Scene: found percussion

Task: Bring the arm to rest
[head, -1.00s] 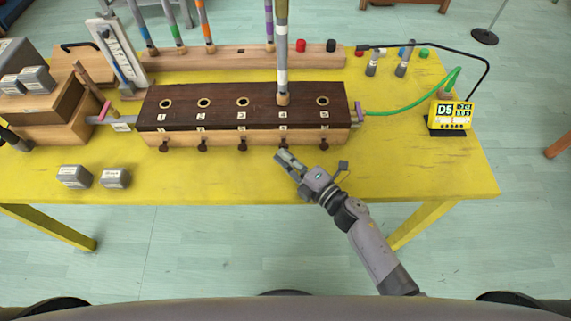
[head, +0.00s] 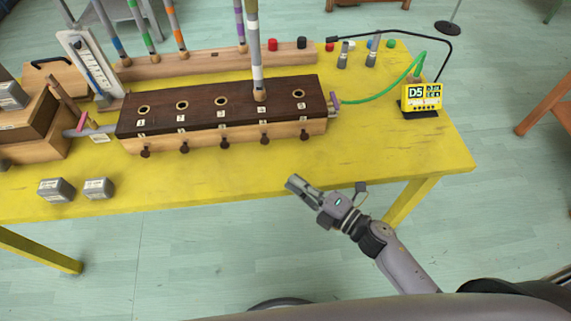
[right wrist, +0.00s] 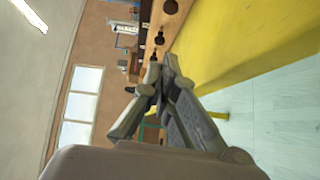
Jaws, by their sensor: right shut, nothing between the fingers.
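My right gripper (head: 292,183) is shut and empty. In the head view it hangs over the front edge of the yellow table (head: 400,160), apart from the wooden block. In the right wrist view its closed fingertips (right wrist: 162,62) point along the table's edge. The arm reaches in from the lower right. A dark-topped wooden block (head: 222,110) with several numbered holes and front knobs stands on the table. A striped tube (head: 254,50) stands upright in hole 4. My left gripper is not in view.
Two grey weights (head: 97,188) lie at the table's front left. A yellow display reading D5 (head: 422,97) stands at the right, near a green hose (head: 390,92). Several striped tubes stand in a rear rack (head: 200,64). A wooden stool (head: 540,105) is off the table's right side. The table's front right is clear.

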